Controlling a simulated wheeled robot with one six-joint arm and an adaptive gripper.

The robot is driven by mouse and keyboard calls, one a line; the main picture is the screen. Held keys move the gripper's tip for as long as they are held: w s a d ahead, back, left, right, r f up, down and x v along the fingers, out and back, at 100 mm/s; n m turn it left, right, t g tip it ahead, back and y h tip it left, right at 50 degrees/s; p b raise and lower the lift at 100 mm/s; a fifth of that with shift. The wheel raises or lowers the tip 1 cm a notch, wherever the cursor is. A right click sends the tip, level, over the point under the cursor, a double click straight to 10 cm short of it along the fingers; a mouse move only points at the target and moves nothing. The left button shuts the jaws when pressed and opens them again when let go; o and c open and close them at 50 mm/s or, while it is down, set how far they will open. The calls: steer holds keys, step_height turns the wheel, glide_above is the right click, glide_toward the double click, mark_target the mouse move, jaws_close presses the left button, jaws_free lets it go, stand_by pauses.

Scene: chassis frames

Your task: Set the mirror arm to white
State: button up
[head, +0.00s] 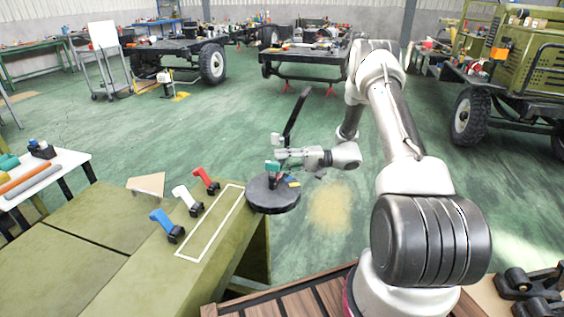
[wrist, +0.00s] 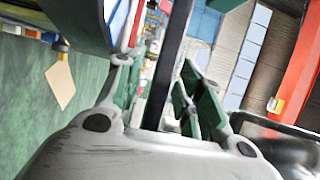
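A black round stand (head: 272,202) sits at the far right corner of the green bench. A long dark bar (head: 297,112), apparently the mirror arm, rises from it, leaning up to the right. My gripper (head: 274,154) reaches in from the right above the stand, its green-padded fingers apart around the bar. In the wrist view the bar (wrist: 169,70) runs between the fingers (wrist: 157,90); contact is unclear. Along the bench are a blue marker (head: 162,221), a white marker (head: 185,199) and a red marker (head: 206,179), each on a black base. The mirror itself is not clearly seen.
The green bench (head: 100,215) has a white outlined strip beside the markers. A white table (head: 70,163) with tools is at left. Carts (head: 183,55) and a vehicle (head: 505,70) stand behind. Green floor beyond the stand is open. A slatted wooden surface (head: 285,300) is in front.

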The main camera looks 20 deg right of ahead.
steer(key=v, duration=1.2)
